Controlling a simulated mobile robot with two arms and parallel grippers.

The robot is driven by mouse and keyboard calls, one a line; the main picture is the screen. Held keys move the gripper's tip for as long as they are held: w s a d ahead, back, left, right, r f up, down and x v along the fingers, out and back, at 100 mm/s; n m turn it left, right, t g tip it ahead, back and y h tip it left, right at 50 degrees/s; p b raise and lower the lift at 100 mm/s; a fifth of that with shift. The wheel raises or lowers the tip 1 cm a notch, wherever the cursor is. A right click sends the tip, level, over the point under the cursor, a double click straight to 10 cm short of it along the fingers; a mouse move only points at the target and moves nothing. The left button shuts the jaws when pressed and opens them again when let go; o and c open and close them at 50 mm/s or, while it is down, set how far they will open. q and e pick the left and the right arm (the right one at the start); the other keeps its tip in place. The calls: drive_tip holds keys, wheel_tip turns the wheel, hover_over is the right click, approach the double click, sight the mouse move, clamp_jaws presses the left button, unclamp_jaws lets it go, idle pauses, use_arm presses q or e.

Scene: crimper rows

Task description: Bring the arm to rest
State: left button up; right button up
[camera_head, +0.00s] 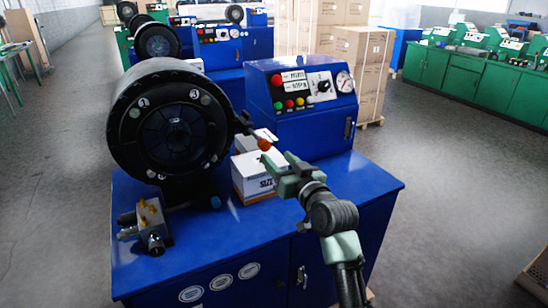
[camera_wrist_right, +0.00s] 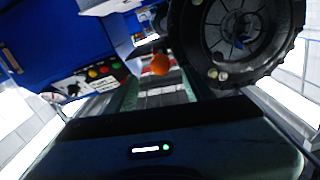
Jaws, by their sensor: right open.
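My right arm comes in from the lower right of the head view. Its green-grey right gripper (camera_head: 278,172) is above the blue bench (camera_head: 375,186), in front of the crimper. The jaws are open and I see nothing held. An orange ball knob (camera_head: 264,145) shows just beyond the fingertips; in the wrist view the knob (camera_wrist_right: 160,64) appears ahead, between the fingers. I cannot tell whether they touch it. The black round crimper head (camera_head: 178,135) stands left of the gripper; it also shows in the wrist view (camera_wrist_right: 278,75). My left gripper is not in view.
A white box (camera_head: 252,180) sits on the bench by the gripper. The blue control box (camera_head: 300,128) with buttons and a gauge stands behind. A metal valve block (camera_head: 150,222) is at front left.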

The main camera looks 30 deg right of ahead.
idle(0.5)
drive_tip(key=s+a+f+n+g, duration=0.1)
drive_tip(key=s+a+f+g, duration=0.2)
drive_tip(key=s+f, duration=0.3)
drive_tip(key=s+a+f+n+g+y, duration=0.1)
drive_tip(key=s+a+f+g, duration=0.1)
drive_tip(key=s+f, duration=0.45)
drive_tip(key=s+a+f+n+g, duration=0.1)
drive_tip(key=s+a+f+g, duration=0.25)
drive_tip(key=f, duration=0.45)
drive_tip(key=s+a+f+g, duration=0.1)
drive_tip(key=s+f+g, duration=0.25)
drive_tip(key=s, duration=0.65)
drive_tip(key=s+a+f+g, duration=0.15)
drive_tip(key=s+f, duration=0.25)
drive_tip(key=s, duration=0.7)
wheel_tip(320, 180, down, 27)
drive_tip(key=s+n+g, duration=0.1)
drive_tip(key=s+g, duration=0.1)
drive_tip(key=s+d+f+g+h, duration=0.1)
drive_tip(key=s+d+f, duration=0.2)
drive_tip(key=s+f, duration=1.2)
drive_tip(key=shift+s+f, duration=0.35)
drive_tip(key=shift+s, duration=0.35)
